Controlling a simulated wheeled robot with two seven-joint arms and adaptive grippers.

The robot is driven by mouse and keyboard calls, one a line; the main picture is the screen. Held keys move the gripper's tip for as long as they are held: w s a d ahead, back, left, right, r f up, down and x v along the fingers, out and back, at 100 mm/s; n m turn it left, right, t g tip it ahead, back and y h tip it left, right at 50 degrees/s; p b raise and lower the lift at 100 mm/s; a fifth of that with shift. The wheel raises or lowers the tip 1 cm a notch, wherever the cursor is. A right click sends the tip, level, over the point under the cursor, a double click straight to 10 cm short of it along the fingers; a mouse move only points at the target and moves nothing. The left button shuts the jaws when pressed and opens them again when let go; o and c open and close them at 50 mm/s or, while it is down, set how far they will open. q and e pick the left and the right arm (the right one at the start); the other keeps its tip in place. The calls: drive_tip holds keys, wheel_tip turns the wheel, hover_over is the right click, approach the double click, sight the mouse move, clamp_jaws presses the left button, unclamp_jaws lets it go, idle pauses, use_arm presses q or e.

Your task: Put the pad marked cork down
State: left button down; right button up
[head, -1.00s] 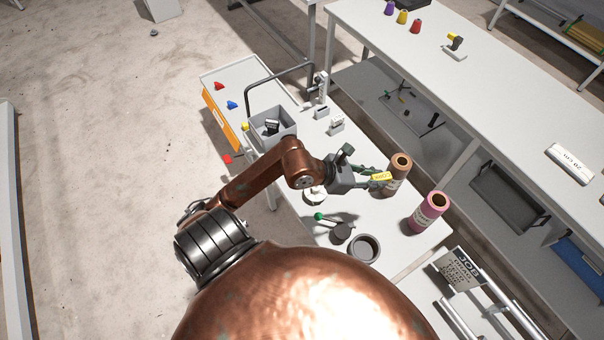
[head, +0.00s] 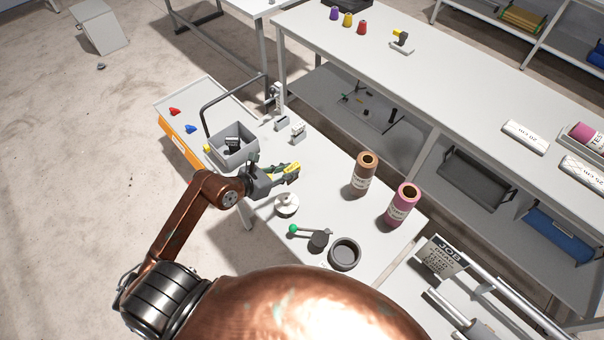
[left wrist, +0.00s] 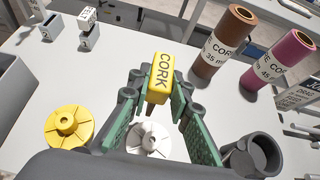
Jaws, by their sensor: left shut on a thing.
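The yellow pad marked CORK (left wrist: 161,78) is between the fingers of my left gripper (left wrist: 158,95) in the left wrist view, with its lettering facing the camera. In the head view my left gripper (head: 284,174) is shut on the pad (head: 291,168), over the white table (head: 325,185). The pad seems to be held above the table top, though the exact gap cannot be told. A white round knob-like disc (head: 286,205) lies below the gripper; it also shows in the left wrist view (left wrist: 149,140). My right gripper is not in view.
A brown spool (head: 364,175) and a pink spool (head: 402,205) stand right of the gripper. A grey open box (head: 250,155) stands left. A dark round cup (head: 345,254) and a green-knobbed tool (head: 310,234) are nearer. A yellow disc (left wrist: 69,123) shows in the left wrist view.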

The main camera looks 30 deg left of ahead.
use_arm(q)
drive_tip(key=shift+w+f+b, duration=0.2)
drive_tip(key=shift+w+f, duration=1.2)
drive_tip(key=shift+f, duration=0.35)
drive_tip(key=shift+w+f+b, duration=0.15)
drive_tip(key=shift+w+f, duration=1.2)
drive_tip(key=shift+f, duration=0.4)
drive_tip(key=shift+w+f+b, duration=0.2)
drive_tip(key=shift+w+f, duration=1.2)
drive_tip(key=shift+f, duration=0.35)
drive_tip(key=shift+f, duration=0.2)
drive_tip(key=c, duration=1.8)
unclamp_jaws()
drive_tip(key=shift+o, duration=0.2)
drive_tip(key=shift+r, duration=0.15)
